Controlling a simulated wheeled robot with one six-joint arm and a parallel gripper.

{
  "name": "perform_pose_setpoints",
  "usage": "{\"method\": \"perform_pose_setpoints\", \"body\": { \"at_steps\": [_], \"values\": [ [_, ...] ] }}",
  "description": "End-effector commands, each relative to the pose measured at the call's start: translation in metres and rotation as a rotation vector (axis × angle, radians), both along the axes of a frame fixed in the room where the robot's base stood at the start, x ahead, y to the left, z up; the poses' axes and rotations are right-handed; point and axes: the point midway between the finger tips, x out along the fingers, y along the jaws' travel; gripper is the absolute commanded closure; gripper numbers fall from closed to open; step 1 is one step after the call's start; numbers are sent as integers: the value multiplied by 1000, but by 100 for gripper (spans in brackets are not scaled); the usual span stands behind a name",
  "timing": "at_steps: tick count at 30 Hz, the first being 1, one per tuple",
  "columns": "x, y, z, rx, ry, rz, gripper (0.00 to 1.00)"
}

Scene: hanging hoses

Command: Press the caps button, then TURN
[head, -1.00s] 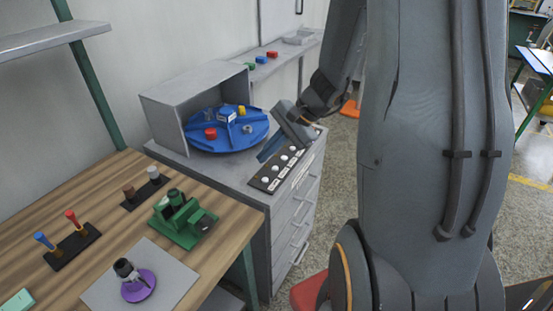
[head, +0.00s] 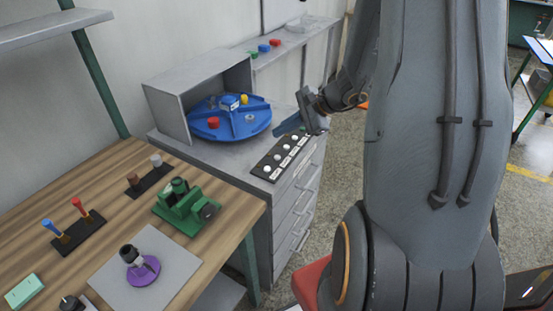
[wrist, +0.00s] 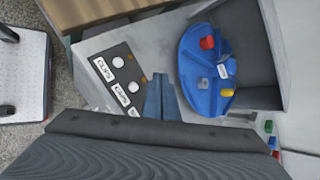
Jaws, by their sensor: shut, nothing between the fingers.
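The black button panel (head: 281,158) lies on the grey cabinet top, with several white buttons and white labels in a row. It also shows in the wrist view (wrist: 126,84), where its near part is hidden by my gripper. One label looks like CLIPS; I cannot make out a caps or TURN label. The blue turntable (head: 262,126) stands left of the panel, partly inside a grey hood, carrying a red piece (head: 212,123), a yellow piece (head: 244,99), a blue-and-white box and grey pieces. My gripper (head: 280,131) is shut and empty, above the panel's far end, apart from it.
The grey hood (head: 170,115) rises around the turntable's back left. A shelf behind holds small green, blue and red pieces (head: 275,43). The wooden table (head: 105,180) at left holds a green fixture (head: 185,208), a purple-based piece (head: 143,270) and pegs on black stands.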

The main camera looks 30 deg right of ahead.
Motion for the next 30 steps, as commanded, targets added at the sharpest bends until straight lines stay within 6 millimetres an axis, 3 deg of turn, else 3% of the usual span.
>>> {"method": "perform_pose_setpoints", "body": {
  "at_steps": [3, 12, 30],
  "values": [
    [1, 0, -21, 1, 3, 0, 100],
    [1, 0, -54, 0, 0, 0, 100],
    [0, 0, -64, 0, 0, 0, 100]
  ]
}}
